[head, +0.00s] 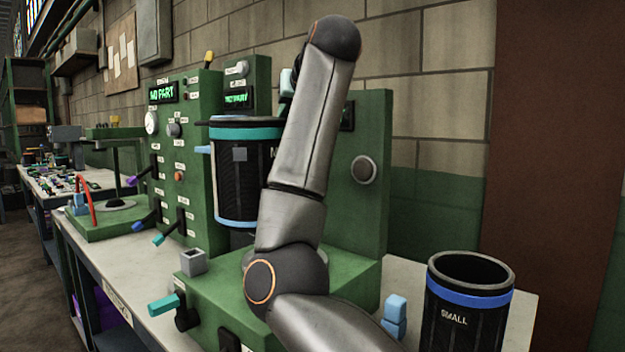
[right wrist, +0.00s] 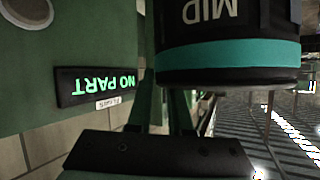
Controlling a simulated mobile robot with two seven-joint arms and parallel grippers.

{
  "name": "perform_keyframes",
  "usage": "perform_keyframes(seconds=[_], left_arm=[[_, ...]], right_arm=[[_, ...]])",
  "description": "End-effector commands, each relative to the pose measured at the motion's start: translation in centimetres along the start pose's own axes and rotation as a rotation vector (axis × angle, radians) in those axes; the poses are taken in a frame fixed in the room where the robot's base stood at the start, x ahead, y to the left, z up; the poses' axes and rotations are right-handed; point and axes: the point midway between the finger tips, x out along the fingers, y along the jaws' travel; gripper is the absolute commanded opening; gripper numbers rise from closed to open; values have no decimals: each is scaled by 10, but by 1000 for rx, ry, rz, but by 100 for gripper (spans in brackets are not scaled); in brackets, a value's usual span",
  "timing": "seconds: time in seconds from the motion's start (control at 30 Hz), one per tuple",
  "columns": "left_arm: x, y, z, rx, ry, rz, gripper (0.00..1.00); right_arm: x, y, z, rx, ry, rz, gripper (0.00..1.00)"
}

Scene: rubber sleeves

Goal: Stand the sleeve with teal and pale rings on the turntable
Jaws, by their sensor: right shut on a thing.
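The sleeve with a teal ring near its top and a pale blue ring at its bottom (head: 233,182) is black and upright in the head view. It hangs in front of the green machine, above the turntable (head: 246,257), which is mostly hidden by my right arm. In the right wrist view the sleeve (right wrist: 228,25) appears upside down, with "MID" and the teal ring showing. My right gripper (right wrist: 168,106) is shut on the sleeve near the teal ring; my forearm hides the gripper in the head view. My left gripper is out of view.
A black sleeve with a blue ring, marked "SMALL" (head: 463,305), stands at the front right beside light blue blocks (head: 395,315). A teal lever (head: 163,305) and a grey square socket (head: 193,262) sit at the machine's front left. A display reads "NO PART" (right wrist: 97,86).

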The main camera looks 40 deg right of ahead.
Motion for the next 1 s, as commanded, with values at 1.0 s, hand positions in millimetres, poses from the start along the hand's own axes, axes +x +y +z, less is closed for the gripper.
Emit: perform_keyframes(seconds=[1.0], left_arm=[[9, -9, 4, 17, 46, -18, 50]], right_arm=[[74, 78, 68, 2, 9, 0, 0]])
